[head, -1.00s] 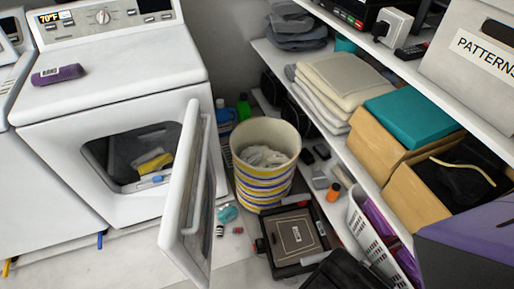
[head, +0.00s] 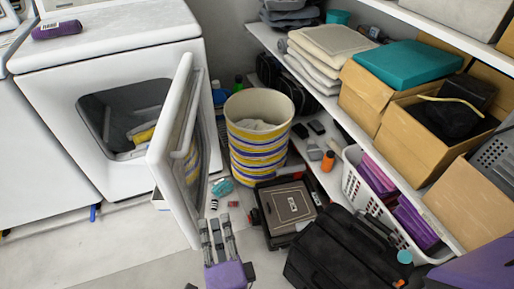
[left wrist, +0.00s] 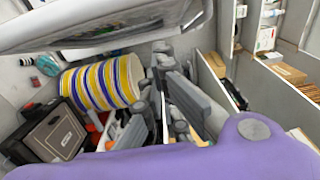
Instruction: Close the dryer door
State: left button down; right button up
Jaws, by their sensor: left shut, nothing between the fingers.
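The white dryer (head: 110,50) stands at the left in the head view, its dark drum opening (head: 115,105) showing a yellow item inside. The dryer door (head: 168,150) stands wide open, jutting towards me, with its inner side facing right. In the left wrist view the door (left wrist: 110,28) crosses the top left. My left gripper (head: 216,226) is shut and empty, low beside the door's near bottom corner, on the inner-face side. I cannot tell whether it touches the door. Its fingers also show in the left wrist view (left wrist: 172,102). My right gripper is not in view.
A striped bin (head: 258,140) stands right of the door. A black case (head: 285,210), a black bag (head: 340,255) and small items lie on the floor. Shelves with boxes (head: 425,130) and a white basket (head: 365,190) line the right. Floor at the lower left is clear.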

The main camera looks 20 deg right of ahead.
pick_arm(q)
jog(key=w+a+p, duration=0.2)
jog(key=w+a, duration=0.1)
jog(key=w, duration=0.8)
jog(key=shift+a, duration=0.1)
